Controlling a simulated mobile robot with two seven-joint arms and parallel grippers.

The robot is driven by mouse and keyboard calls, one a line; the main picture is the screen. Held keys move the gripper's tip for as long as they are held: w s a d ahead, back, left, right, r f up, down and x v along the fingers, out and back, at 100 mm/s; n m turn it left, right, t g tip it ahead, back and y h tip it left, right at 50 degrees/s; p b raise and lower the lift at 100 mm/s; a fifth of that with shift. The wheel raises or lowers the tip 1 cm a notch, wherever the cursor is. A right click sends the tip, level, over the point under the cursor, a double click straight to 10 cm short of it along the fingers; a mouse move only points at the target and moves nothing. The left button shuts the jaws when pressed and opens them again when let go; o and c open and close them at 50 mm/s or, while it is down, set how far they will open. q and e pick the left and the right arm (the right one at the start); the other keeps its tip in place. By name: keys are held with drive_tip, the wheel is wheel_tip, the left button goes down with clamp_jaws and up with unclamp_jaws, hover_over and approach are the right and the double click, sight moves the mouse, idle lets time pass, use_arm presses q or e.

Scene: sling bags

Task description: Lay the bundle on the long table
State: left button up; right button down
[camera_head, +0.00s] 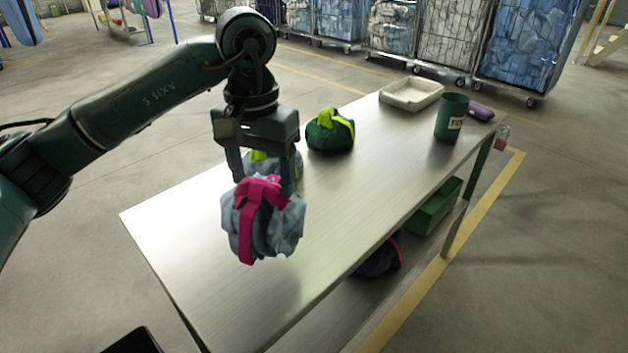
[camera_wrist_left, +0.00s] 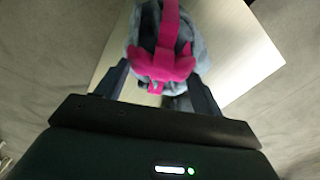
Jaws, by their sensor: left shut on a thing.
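My left gripper (camera_head: 264,180) is shut on a grey-blue bundle (camera_head: 284,232) with a bright pink strap and knot. The bundle hangs below the fingers over the near left part of the long table (camera_head: 360,215). I cannot tell for sure whether its underside touches the tabletop. In the left wrist view the bundle (camera_wrist_left: 205,55) sits between the two fingers (camera_wrist_left: 160,85), with its pink strap towards the camera. The pale tabletop shows behind it. My right gripper is not in view.
A green bundle (camera_head: 330,137) with a lime strap stands on the table. Another greyish bundle with lime (camera_head: 258,157) is partly hidden behind my gripper. A cream tray (camera_head: 411,95), a green cup (camera_head: 451,118) and a purple item (camera_head: 481,111) are at the far end. The near tabletop is clear.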

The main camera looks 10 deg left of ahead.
use_arm(q)
wheel_tip(320, 180, down, 10)
drive_tip(key=shift+r+p, duration=0.15)
drive_tip(key=shift+p, duration=0.4)
drive_tip(key=shift+f+b, duration=0.25)
drive_tip(key=shift+b, duration=0.05)
drive_tip(key=o, duration=1.7)
drive_tip(key=shift+s+r, duration=0.1)
drive_tip(key=shift+c, duration=0.2)
wheel_tip(320, 180, up, 12)
drive_tip(key=shift+r+b, duration=0.15)
drive_tip(key=shift+b, duration=0.3)
